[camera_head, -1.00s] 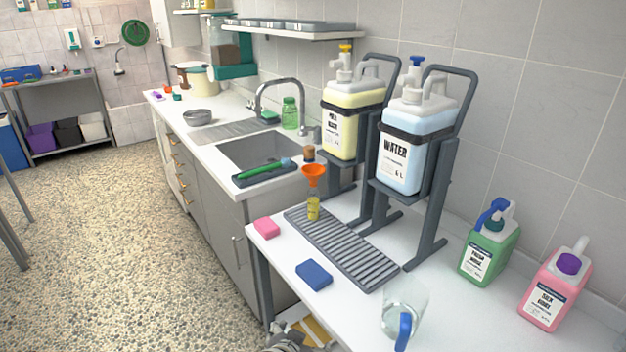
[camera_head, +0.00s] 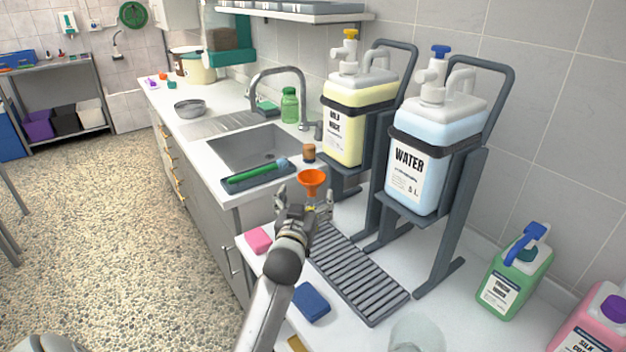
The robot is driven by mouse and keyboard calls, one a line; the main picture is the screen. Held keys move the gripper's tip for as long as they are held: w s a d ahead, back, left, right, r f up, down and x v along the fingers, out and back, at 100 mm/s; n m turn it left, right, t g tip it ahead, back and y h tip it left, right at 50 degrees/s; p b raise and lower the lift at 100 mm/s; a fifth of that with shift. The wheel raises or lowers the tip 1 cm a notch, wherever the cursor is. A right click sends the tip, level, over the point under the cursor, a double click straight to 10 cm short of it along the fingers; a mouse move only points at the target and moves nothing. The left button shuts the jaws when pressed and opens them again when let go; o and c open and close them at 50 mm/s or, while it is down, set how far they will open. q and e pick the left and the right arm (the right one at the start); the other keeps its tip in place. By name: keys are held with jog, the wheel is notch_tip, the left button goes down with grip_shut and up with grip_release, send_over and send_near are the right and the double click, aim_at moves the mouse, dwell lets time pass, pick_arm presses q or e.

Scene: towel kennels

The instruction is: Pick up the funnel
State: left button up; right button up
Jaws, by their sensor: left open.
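The orange funnel (camera_head: 312,180) shows just beyond my left gripper, its wide mouth up. In the earlier frame it sits in the neck of a small yellow bottle on the grey ribbed drip mat (camera_head: 362,283); that bottle is now almost wholly hidden behind my gripper. My left gripper (camera_head: 305,200) is open, its fingers to the left and right of the funnel's lower part in the picture. I cannot tell whether they touch it. My right gripper is not in view.
The water dispenser (camera_head: 425,165) and yellow dispenser (camera_head: 352,125) stand close on the right on dark frames. A pink sponge (camera_head: 257,240) and blue sponge (camera_head: 311,301) lie near the counter's edge. A clear jug (camera_head: 417,335) stands in front.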

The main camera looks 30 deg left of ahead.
aim_at(309, 185)
pick_arm(q)
jog(key=x, duration=0.2)
jog(key=shift+w+a+r, duration=0.15)
jog(key=shift+w+r, duration=0.05)
jog(key=shift+w, duration=0.15)
jog(key=shift+w+a+f, duration=0.1)
jog(key=shift+w, duration=0.2)
jog(key=shift+w+a, duration=0.1)
jog(key=shift+w, duration=0.05)
jog(key=x, duration=0.2)
jog(key=p+x, duration=0.1)
jog(key=shift+w+a+r, duration=0.15)
jog(key=shift+w+r, duration=0.1)
jog(key=shift+r, duration=0.05)
jog(key=shift+w+a+f, duration=0.1)
jog(key=shift+w+a, duration=0.1)
jog(key=shift+w, duration=0.35)
jog(key=shift+c, duration=0.8)
jog(key=c, duration=0.9)
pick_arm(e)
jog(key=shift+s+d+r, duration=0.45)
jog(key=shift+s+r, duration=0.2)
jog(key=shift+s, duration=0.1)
